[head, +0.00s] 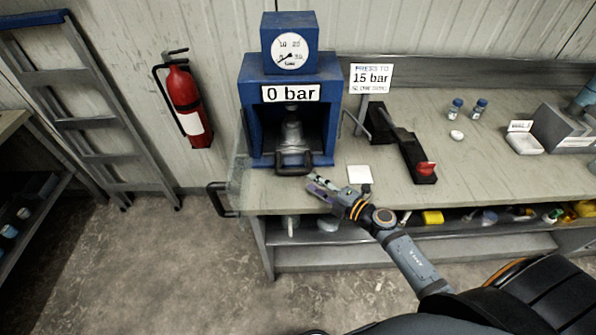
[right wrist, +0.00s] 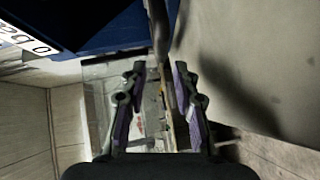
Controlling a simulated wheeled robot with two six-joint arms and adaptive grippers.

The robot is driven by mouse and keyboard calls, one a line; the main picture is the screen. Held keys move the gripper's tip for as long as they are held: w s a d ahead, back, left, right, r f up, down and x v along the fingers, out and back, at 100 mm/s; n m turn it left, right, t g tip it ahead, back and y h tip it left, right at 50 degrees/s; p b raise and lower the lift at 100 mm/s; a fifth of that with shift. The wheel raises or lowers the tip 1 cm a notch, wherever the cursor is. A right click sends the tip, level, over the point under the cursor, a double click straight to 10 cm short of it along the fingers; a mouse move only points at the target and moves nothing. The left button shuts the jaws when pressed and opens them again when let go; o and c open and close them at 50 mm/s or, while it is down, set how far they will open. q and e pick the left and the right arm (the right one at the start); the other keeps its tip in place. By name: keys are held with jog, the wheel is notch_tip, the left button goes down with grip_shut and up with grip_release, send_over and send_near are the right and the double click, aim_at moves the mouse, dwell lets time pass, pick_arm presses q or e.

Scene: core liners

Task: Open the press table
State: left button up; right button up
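The blue press (head: 248,95) stands on the bench, with a dial gauge on top and a sign reading 0 bar. A silver cylindrical piece (head: 292,135) stands upright inside its opening. A dark handle (head: 306,165) sticks out at the front bottom of the press. A clear panel (head: 238,180) with a black handle (head: 220,200) stands out at the press's left front. My right gripper (head: 314,184) is just in front of and below the front handle. In the right wrist view its fingers (right wrist: 160,80) are apart, with a dark bar between or beyond them; contact is unclear. My left gripper is out of view.
A white square (head: 359,174) lies right of my gripper. A black lever device with a red part (head: 426,168) and a "15 bar" sign (head: 371,78) are farther right. Small vials (head: 456,107) stand behind. A shelf below the bench holds several items.

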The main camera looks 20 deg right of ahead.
aim_at(297, 174)
jog(key=x, duration=0.5)
jog(key=shift+a+p, duration=0.15)
jog(key=shift+p, duration=0.15)
jog(key=shift+x, duration=1.1)
jog(key=shift+w+f, duration=0.15)
jog(key=shift+f, duration=0.05)
jog(key=shift+a, duration=0.1)
jog(key=shift+c, duration=0.9)
grip_shut()
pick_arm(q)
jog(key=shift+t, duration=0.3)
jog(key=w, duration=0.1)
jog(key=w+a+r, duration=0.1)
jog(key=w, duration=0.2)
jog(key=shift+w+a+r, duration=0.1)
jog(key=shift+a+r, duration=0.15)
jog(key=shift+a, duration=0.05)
